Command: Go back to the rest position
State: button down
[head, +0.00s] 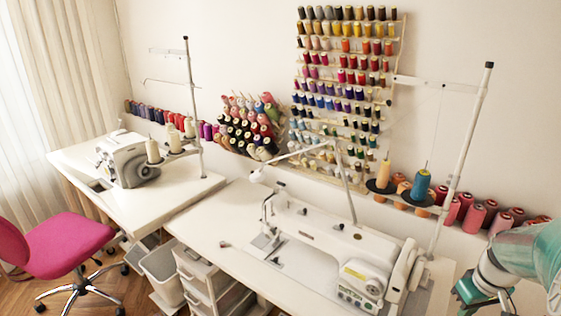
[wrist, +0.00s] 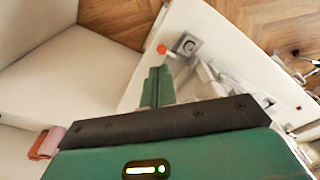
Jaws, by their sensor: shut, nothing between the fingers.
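My arm enters at the right edge of the head view, with my gripper (head: 484,296) low in the corner, beside the right end of the near sewing machine (head: 335,245). The gripper is partly cut off there. In the wrist view my green gripper fingers (wrist: 157,88) are together with nothing between them. They point toward a white surface (wrist: 185,20) with a grey square fitting (wrist: 187,45) and a small orange-red round thing (wrist: 161,48).
The near white table (head: 215,225) carries the machine and a thread stand (head: 462,160). Cones of red thread (head: 490,213) stand along the wall near my arm. A second machine (head: 130,160), a pink chair (head: 65,245) and drawers (head: 200,275) are to the left. Wooden floor (wrist: 115,18) shows beyond.

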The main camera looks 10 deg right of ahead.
jog(key=w+a+r+h, duration=0.1)
jog(key=w+a+r, duration=0.15)
jog(key=a, duration=0.45)
jog(key=w+a+r, duration=0.2)
jog(key=a+r, duration=0.1)
jog(key=a, duration=0.3)
jog(key=w+a+r+h, duration=0.1)
jog(key=w+a+r, duration=0.15)
jog(key=a, duration=0.45)
jog(key=s+a+r+t+y, duration=0.1)
jog(key=s+a+r+t, duration=0.1)
jog(key=a, duration=0.5)
jog(key=s+a+r+n+t+y, duration=0.1)
jog(key=s+a+r, duration=0.3)
jog(key=a, duration=0.4)
jog(key=shift+s+a+t, duration=0.15)
jog(key=shift+a+t, duration=0.05)
jog(key=shift+t, duration=0.5)
jog(key=shift+d, duration=0.1)
